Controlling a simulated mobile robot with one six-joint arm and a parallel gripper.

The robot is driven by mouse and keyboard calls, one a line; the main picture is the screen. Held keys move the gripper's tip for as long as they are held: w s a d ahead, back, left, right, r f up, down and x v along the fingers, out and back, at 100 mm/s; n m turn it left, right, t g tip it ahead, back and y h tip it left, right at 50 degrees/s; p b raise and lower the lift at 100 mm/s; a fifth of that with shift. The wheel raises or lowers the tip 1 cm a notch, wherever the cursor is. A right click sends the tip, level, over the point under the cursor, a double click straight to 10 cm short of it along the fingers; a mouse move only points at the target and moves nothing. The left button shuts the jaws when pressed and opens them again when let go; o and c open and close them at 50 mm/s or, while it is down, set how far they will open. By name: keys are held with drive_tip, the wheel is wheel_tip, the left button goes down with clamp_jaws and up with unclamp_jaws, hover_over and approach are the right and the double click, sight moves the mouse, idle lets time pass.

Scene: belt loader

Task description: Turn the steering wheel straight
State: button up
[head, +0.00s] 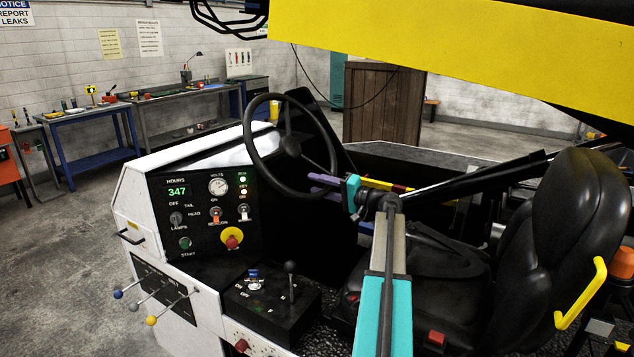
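The black steering wheel (291,146) stands tilted above the white control console. Its dark hub is in the middle, with one spoke rising toward the top, one toward the lower left and one toward the lower right. A small yellow patch (274,111) shows inside the upper rim; I cannot tell whether it is on the wheel. My gripper (325,186), with purple fingers and a teal body, is at the wheel's lower right rim. The fingers overlap the rim in the picture; whether they touch or grip it is unclear.
The console panel (205,215) has switches, a gauge and a yellow-red stop knob. A black lever (290,280) stands below the wheel. A black seat (560,235) with a yellow armrest is at right. A yellow beam (460,45) hangs overhead. Workbenches line the back wall.

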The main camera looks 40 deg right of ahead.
drive_tip(key=shift+w+a, duration=0.1)
drive_tip(key=shift+w, duration=0.4)
clamp_jaws()
drive_tip(key=shift+s, duration=0.15)
drive_tip(key=shift+s+h, duration=0.15)
drive_tip(key=shift+h, duration=0.15)
